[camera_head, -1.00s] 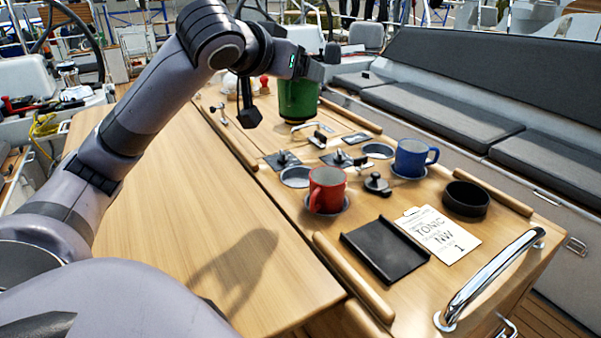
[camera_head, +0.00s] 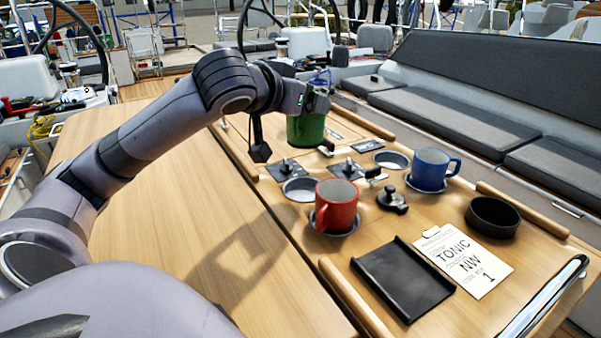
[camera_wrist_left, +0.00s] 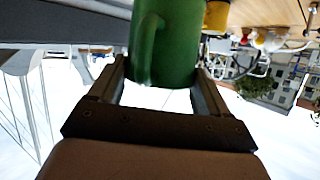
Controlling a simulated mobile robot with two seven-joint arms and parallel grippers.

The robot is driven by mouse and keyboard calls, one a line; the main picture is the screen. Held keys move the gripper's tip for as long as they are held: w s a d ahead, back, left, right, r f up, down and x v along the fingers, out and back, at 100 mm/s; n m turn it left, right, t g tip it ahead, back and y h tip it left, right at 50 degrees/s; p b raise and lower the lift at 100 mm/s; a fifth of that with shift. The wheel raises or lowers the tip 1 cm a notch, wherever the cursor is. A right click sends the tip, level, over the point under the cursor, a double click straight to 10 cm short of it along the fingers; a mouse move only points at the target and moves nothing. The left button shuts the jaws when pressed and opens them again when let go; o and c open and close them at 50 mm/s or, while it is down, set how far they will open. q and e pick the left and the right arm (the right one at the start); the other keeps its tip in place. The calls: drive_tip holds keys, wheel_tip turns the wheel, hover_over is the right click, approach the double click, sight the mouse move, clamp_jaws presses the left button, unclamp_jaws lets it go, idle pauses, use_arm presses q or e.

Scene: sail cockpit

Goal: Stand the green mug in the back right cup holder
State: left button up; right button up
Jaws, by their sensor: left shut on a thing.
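The green mug (camera_head: 306,131) is held upright by my left gripper (camera_head: 312,100), above the far part of the table. In the left wrist view the green mug (camera_wrist_left: 166,45) sits between the two fingers of my left gripper (camera_wrist_left: 160,82), its handle facing the camera. The back right cup holder (camera_head: 391,160) is an empty ring, to the right of and nearer than the mug. The back left cup holder (camera_head: 300,189) is also empty. I cannot tell the exact height of the mug. My right gripper is not in view.
Switch plates with levers (camera_head: 346,168) lie between the back holders. A black knob (camera_head: 392,200), black bowl (camera_head: 493,216), black tray (camera_head: 402,279) and paper card (camera_head: 464,262) lie nearer.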

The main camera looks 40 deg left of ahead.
use_arm(q)
wheel_tip(320, 180, down, 10)
drive_tip(key=b, duration=0.2)
drive_tip(key=shift+r+b, duration=0.1)
drive_tip(key=shift+b, duration=0.2)
wheel_tip(320, 180, down, 2)
drive_tip(key=shift+f+b, duration=0.15)
drive_tip(key=shift+b, duration=0.15)
drive_tip(key=shift+f, duration=0.3)
drive_tip(key=shift+f, duration=0.1)
drive_tip(key=shift+f+b, duration=0.25)
drive_tip(key=shift+b, duration=0.05)
drive_tip(key=o, duration=0.8)
drive_tip(key=shift+o, duration=0.2)
drive_tip(key=shift+r, duration=0.1)
